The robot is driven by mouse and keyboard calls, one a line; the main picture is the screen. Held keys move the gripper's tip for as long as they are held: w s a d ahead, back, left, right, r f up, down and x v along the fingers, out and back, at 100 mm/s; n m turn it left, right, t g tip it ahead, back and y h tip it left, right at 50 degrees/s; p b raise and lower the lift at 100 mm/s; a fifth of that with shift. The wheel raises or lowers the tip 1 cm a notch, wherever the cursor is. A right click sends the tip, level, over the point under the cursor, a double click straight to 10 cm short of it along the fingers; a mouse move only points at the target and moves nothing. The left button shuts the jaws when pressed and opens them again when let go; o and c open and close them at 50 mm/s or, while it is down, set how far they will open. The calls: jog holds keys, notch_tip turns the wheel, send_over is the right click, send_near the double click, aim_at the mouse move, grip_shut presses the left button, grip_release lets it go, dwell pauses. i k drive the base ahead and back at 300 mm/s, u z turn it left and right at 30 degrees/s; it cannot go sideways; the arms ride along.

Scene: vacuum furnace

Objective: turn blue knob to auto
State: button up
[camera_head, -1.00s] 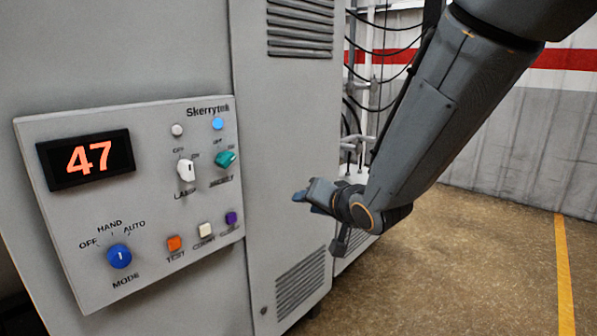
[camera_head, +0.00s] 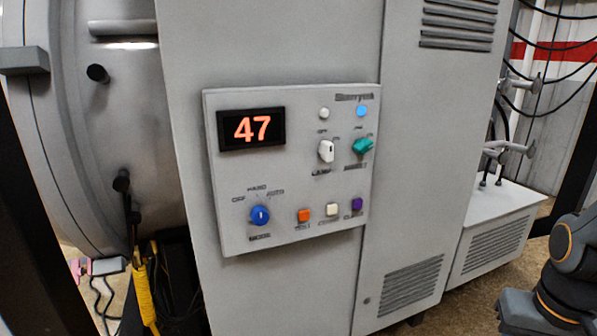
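The blue MODE knob (camera_head: 260,215) sits at the lower left of the grey control panel (camera_head: 290,240). The labels OFF, HAND and AUTO stand in an arc above it. Its white mark is close to upright, toward HAND rather than AUTO at its upper right. Nothing touches or covers the knob. Part of my arm shows at the lower right edge, well apart from the panel. My gripper's fingers are not visible.
The panel also carries a red 47 display (camera_head: 251,129), a white lamp switch (camera_head: 326,151), a green knob (camera_head: 362,147) and orange (camera_head: 304,215), white (camera_head: 332,209) and purple (camera_head: 356,203) buttons. Space before the panel looks clear.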

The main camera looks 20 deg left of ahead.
aim_at(259, 215)
jog(key=u, duration=1.35)
